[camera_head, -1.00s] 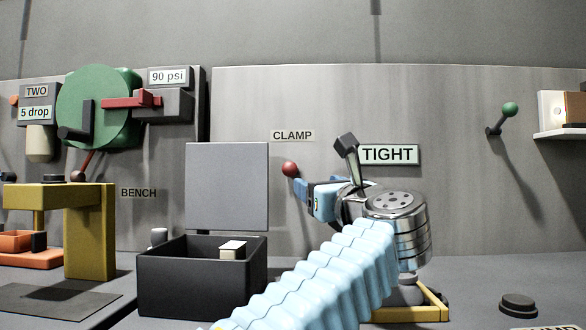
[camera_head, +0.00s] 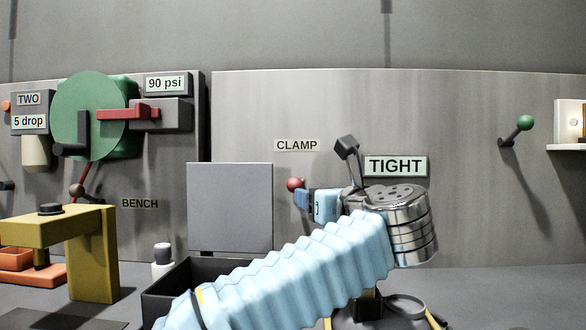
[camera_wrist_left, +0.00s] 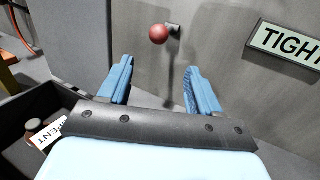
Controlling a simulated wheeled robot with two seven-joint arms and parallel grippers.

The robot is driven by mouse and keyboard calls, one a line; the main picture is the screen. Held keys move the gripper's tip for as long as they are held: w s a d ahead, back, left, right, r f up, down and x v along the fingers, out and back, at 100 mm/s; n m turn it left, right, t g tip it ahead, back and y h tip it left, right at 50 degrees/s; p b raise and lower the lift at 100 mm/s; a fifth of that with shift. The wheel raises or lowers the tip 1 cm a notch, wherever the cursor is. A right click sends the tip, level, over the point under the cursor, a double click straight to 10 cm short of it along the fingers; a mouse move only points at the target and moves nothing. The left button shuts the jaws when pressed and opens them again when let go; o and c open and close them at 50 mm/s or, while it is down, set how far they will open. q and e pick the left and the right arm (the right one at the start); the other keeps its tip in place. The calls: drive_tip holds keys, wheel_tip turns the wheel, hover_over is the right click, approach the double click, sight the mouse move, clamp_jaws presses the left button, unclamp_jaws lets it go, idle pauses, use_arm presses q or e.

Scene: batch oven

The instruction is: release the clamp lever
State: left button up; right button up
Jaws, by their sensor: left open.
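The clamp lever has a red ball knob (camera_head: 295,185) and sticks out of the grey wall panel below the CLAMP label (camera_head: 297,145). A TIGHT sign (camera_head: 395,166) is to its right. In the left wrist view the red knob (camera_wrist_left: 159,34) is beyond the fingertips, between their lines, with a short dark stem to the wall. My left gripper (camera_wrist_left: 160,75) is open with nothing between its blue fingers. In the head view my left gripper (camera_head: 303,198) is close to the knob and partly overlaps its lower edge. I cannot see contact. My right gripper is not in view.
A dark open box (camera_head: 172,280) with a raised grey lid (camera_head: 230,207) stands left of my arm. A yellow bench frame (camera_head: 92,255) is further left. A green-knobbed lever (camera_head: 525,123) and a white shelf (camera_head: 566,147) are at right.

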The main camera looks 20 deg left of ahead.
sight(295, 186)
use_arm(q)
drive_tip(key=p+x, duration=0.1)
drive_tip(key=x, duration=0.5)
drive_tip(key=p+x, duration=0.2)
drive_tip(key=x, duration=0.5)
drive_tip(key=shift+w+a+r+p, duration=0.2)
drive_tip(key=shift+p, duration=0.1)
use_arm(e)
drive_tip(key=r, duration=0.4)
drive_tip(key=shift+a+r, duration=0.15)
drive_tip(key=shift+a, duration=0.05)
use_arm(q)
drive_tip(key=shift+c, duration=0.3)
